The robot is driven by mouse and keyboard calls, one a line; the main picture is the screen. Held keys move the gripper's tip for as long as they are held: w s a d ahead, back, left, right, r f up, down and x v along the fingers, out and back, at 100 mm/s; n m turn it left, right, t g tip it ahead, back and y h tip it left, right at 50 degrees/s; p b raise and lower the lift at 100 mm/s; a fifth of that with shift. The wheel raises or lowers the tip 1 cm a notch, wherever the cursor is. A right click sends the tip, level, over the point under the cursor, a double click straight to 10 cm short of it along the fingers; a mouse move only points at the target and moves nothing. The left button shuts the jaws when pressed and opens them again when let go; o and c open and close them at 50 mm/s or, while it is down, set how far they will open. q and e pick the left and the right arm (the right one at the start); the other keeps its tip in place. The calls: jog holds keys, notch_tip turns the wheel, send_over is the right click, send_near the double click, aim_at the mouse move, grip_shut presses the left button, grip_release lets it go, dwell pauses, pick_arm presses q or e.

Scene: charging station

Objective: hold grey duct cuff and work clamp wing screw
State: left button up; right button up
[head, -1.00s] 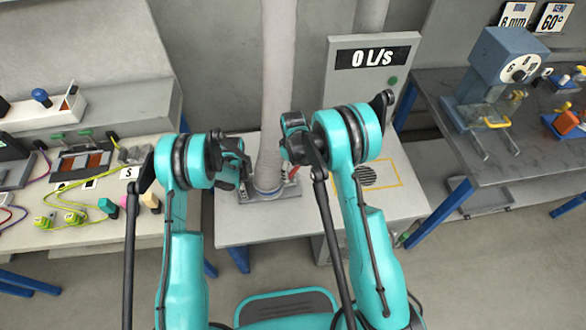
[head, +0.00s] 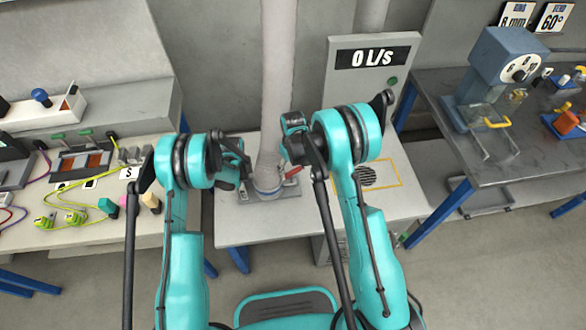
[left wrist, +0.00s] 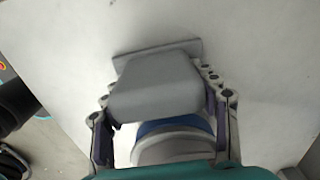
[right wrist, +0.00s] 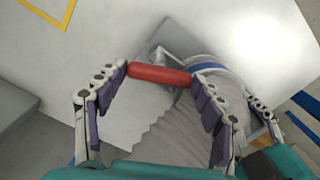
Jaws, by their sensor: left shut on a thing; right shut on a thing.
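The grey duct cuff (head: 268,182) stands at the foot of the upright grey duct, with a blue ring near its base. In the left wrist view, my left gripper (left wrist: 165,108) has its fingers on both sides of a grey block of the cuff (left wrist: 155,85). The red wing screw (head: 292,171) is on the cuff's right side. In the right wrist view, my right gripper (right wrist: 160,80) is shut on the red wing screw (right wrist: 160,74), with a fingertip at each end. In the head view, my left gripper (head: 243,168) and right gripper (head: 284,158) flank the duct.
The grey duct (head: 275,80) rises between my arms. A panel reading 0 L/s (head: 371,58) stands behind. A vent grille (head: 367,175) is at right on the white table (head: 240,230). Side benches hold cables at left and a blue machine (head: 505,65) at right.

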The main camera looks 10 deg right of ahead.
aim_at(293, 170)
jog(key=o, duration=1.2)
jog(key=shift+c, duration=0.2)
jog(key=shift+r, duration=0.1)
notch_tip(293, 170, up, 12)
pick_arm(q)
jog(key=o, duration=1.5)
jog(key=shift+c, duration=0.2)
